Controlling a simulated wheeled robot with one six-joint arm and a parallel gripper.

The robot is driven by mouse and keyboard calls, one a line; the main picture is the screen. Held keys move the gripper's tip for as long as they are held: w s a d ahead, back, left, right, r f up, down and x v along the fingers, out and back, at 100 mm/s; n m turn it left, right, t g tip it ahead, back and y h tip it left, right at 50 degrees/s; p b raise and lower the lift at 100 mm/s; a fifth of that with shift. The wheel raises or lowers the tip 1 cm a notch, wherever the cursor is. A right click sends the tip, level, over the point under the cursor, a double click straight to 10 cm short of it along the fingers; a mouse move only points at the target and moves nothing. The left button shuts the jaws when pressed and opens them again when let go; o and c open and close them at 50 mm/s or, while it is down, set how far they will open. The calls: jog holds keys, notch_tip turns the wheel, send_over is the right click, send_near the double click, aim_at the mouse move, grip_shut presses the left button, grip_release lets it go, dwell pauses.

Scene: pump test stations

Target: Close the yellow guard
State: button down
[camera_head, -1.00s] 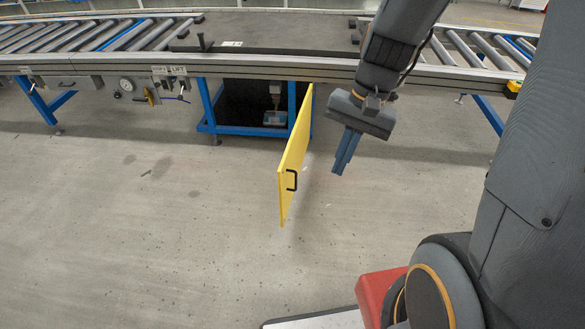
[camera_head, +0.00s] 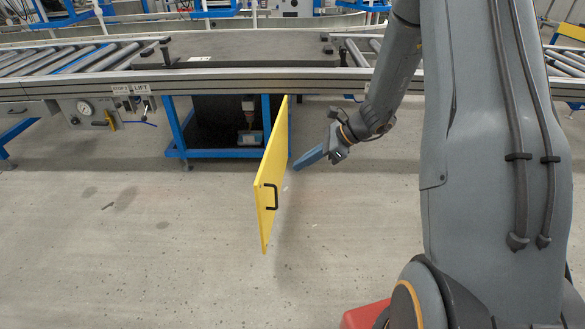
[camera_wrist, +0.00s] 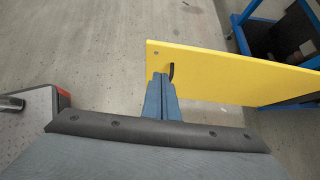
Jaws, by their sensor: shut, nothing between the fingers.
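The yellow guard (camera_head: 272,170) is a flat panel that stands swung open, its far edge at the blue frame under the conveyor and its near edge toward me. A black handle (camera_head: 271,196) is on its face. My gripper (camera_head: 298,166) is shut and empty, to the right of the guard, a little apart from it in the head view. In the wrist view the guard (camera_wrist: 225,72) lies beyond my closed fingers (camera_wrist: 162,82), which partly overlap the black handle (camera_wrist: 171,72). Whether they touch the panel I cannot tell.
The blue frame (camera_head: 176,128) around a dark opening holds a small device (camera_head: 249,120) inside. A conveyor rail (camera_head: 220,84) runs above it. A panel with a gauge (camera_head: 85,107) hangs at left. The floor (camera_head: 130,250) at left is clear.

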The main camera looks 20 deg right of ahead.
aim_at(260, 180)
jog(key=shift+w+a+r+b+x, duration=0.1)
jog(key=shift+a+r+b+x, duration=0.25)
jog(key=shift+x, duration=1.5)
jog(key=shift+w+a+r+b+x, duration=0.1)
jog(key=shift+a+r+b+x, duration=0.2)
jog(key=shift+x, duration=1.55)
jog(key=shift+w+a+r+b+x, duration=0.1)
jog(key=shift+a+r+b+x, duration=0.25)
jog(key=shift+x, duration=1.55)
jog(key=shift+w, duration=0.1)
